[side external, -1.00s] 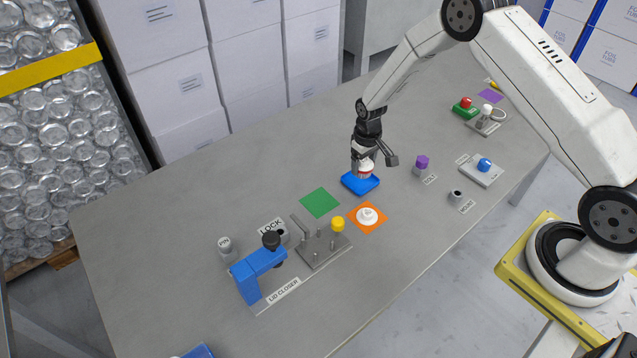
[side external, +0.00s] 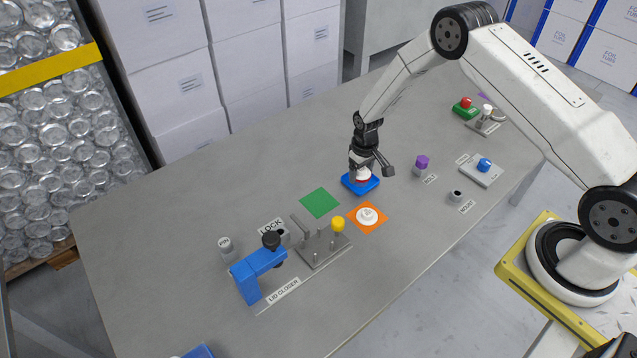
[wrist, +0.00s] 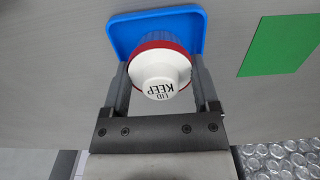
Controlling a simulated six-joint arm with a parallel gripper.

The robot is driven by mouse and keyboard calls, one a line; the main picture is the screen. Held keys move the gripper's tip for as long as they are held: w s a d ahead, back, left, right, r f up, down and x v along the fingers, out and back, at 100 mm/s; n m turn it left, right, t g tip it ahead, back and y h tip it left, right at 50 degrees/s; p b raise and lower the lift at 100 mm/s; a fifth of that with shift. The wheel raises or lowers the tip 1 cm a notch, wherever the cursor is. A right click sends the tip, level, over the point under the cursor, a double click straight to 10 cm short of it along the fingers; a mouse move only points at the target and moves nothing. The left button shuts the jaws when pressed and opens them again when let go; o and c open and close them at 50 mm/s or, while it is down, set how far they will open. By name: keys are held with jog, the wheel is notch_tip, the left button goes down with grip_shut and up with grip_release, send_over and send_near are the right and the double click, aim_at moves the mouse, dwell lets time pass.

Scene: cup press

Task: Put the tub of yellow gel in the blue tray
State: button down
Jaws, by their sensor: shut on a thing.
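My gripper (side external: 362,164) is shut on a tub with a white lid and a red rim (side external: 363,175). In the wrist view the tub (wrist: 160,72) sits between the two fingers (wrist: 160,62), and its lid reads "KEEP LID". Its lower body looks blue-grey, and no yellow gel shows. The blue tray (side external: 348,183) is directly beneath the tub; its flat surface and raised rim also show in the wrist view (wrist: 122,32). The tub is over or in the tray; I cannot tell whether its base touches it.
A green square (side external: 320,202) lies left of the tray. An orange square (side external: 380,224) with a white piece (side external: 367,215) lies in front. A purple-topped bolt (side external: 421,165) stands right.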

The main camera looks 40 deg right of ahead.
grip_release()
notch_tip(320, 180, up, 12)
dwell(0.8)
jog(key=shift+r, duration=0.1)
dwell(0.4)
jog(key=s+a+r+t, duration=0.1)
jog(key=s+a+r, duration=0.2)
jog(key=s+r, duration=0.3)
jog(key=s+a+r+t, duration=0.1)
jog(key=s+a+r, duration=0.2)
jog(key=s, duration=1.2)
notch_tip(320, 180, up, 4)
jog(key=shift+a+f+t, duration=0.15)
jog(key=shift+a+t, duration=0.1)
jog(key=shift+t, duration=0.05)
